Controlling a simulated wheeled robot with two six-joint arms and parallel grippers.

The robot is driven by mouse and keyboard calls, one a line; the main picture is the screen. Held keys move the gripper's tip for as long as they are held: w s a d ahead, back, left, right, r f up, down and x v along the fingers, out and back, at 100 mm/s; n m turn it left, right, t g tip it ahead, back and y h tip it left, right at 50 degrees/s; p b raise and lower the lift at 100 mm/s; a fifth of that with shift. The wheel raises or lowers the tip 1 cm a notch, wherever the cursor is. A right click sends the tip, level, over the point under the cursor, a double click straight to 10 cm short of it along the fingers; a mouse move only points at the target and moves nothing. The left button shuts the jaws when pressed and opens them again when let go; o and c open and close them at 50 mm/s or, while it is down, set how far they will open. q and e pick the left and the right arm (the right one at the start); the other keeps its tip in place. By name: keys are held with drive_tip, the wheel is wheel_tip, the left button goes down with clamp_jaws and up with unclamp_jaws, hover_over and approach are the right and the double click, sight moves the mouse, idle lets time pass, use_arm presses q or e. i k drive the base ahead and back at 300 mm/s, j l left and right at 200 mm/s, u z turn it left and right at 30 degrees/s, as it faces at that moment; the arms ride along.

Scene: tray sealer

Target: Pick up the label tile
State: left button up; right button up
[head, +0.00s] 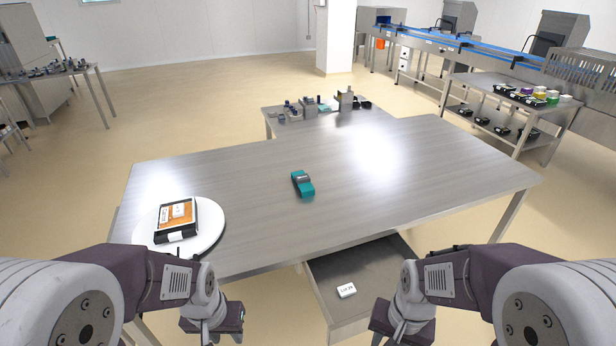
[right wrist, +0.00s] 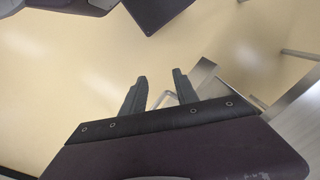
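The label tile (head: 346,290) is a small white block with dark print on its top. In the head view it lies flat on the floor of the open grey drawer (head: 370,262) below the table's front edge. My left gripper (head: 212,328) hangs low to the left of the drawer; its fingers are not clear. My right gripper (head: 400,330) is low to the right of the tile, apart from it. In the right wrist view my right gripper (right wrist: 158,80) has two dark fingers spread with nothing between them. The tile cannot be made out in that view.
The steel table (head: 400,180) is mostly clear. A teal handheld device (head: 302,184) lies at its middle. A black tray with orange contents (head: 176,220) sits on a round white plate (head: 215,232) at the left. A low table (head: 285,129) with small items stands behind.

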sight(178, 210)
drive_tip(key=z, duration=1.05)
drive_tip(key=i+u, duration=0.1)
drive_tip(key=u, duration=0.35)
drive_tip(key=i+j+u, duration=0.1)
drive_tip(key=u, duration=0.3)
drive_tip(key=i+u, duration=0.15)
drive_tip(key=u, duration=0.3)
drive_tip(key=i+u, duration=0.1)
drive_tip(key=u, duration=0.3)
